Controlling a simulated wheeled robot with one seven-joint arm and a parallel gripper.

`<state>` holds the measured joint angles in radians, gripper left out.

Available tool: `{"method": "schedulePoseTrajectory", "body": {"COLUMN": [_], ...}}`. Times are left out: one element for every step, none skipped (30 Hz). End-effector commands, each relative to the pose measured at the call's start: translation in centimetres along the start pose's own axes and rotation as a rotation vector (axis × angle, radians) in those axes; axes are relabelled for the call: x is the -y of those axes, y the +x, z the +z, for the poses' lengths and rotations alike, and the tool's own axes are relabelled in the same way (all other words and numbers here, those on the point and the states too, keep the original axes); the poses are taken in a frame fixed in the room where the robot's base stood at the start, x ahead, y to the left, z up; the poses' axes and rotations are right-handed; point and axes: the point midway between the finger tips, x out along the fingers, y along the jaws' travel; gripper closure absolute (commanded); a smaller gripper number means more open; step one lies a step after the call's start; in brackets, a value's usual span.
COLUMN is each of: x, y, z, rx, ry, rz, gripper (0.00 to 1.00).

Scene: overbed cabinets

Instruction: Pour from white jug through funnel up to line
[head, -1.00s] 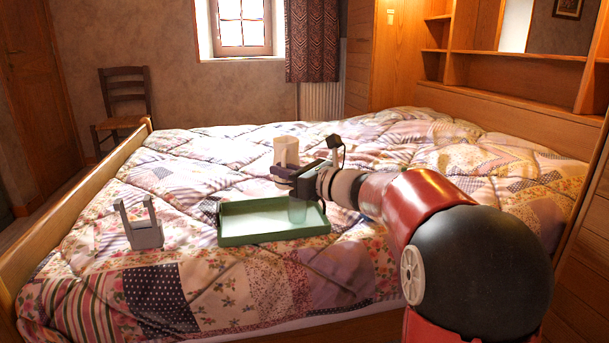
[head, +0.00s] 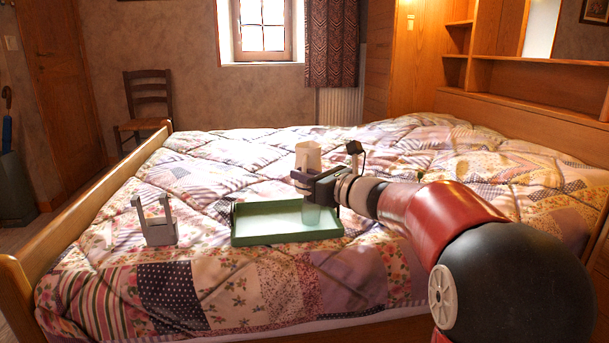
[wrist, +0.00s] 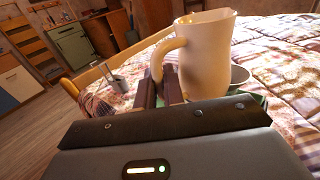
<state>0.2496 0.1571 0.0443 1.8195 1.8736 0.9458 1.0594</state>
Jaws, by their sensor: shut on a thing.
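The white jug (head: 308,155) is held up behind and above the right part of the green tray (head: 287,238). It looks close to upright; its contents cannot be seen. My gripper (head: 304,180) is shut on the jug's handle, which shows on the left of the jug (wrist: 212,55) in the wrist view. A translucent greenish vessel (head: 311,215) stands at the tray's right end, just below my gripper in the head view. A pale round rim (wrist: 240,75) shows partly behind the jug; I cannot tell if it is the funnel. No fill line is readable.
A grey holder with two upright prongs (head: 159,226) stands on the quilt left of the tray. The quilted bed (head: 215,290) is soft and uneven, with a wooden rail (head: 95,210) at its left. The quilt between holder and tray is clear.

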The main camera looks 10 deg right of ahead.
Motion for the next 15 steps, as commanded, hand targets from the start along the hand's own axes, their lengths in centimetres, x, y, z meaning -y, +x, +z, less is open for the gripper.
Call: {"method": "schedulePoseTrajectory", "body": {"x": [-0.03,-0.03,-0.04,-0.05,-0.06,-0.07,-0.08,-0.09,-0.10,-0.12,-0.12,-0.14,-0.15,-0.16,-0.17], "y": [-0.01,-0.02,-0.02,-0.03,-0.03,-0.04,-0.05,-0.05,-0.06,-0.07,-0.08,-0.08,-0.09,-0.10,-0.11], "z": [0.31,0.32,0.34,0.34,0.35,0.35,0.35,0.35,0.35,0.35,0.34,0.34,0.35,0.35,0.35], "rx": [0.000,-0.001,-0.004,-0.005,-0.007,-0.009,-0.011,-0.012,-0.014,-0.016,-0.018,-0.020,-0.021,-0.023,-0.025], "ry": [0.002,0.004,0.007,0.010,0.012,0.016,0.018,0.020,0.023,0.026,0.028,0.031,0.033,0.035,0.038], "rz": [0.000,0.000,0.000,0.000,0.000,0.000,0.000,0.001,0.001,0.001,0.001,0.001,0.001,0.001,0.001], "gripper": [1.00,1.00,1.00,1.00,1.00,1.00,1.00,1.00,1.00,1.00,1.00,1.00,1.00,1.00,1.00]}}
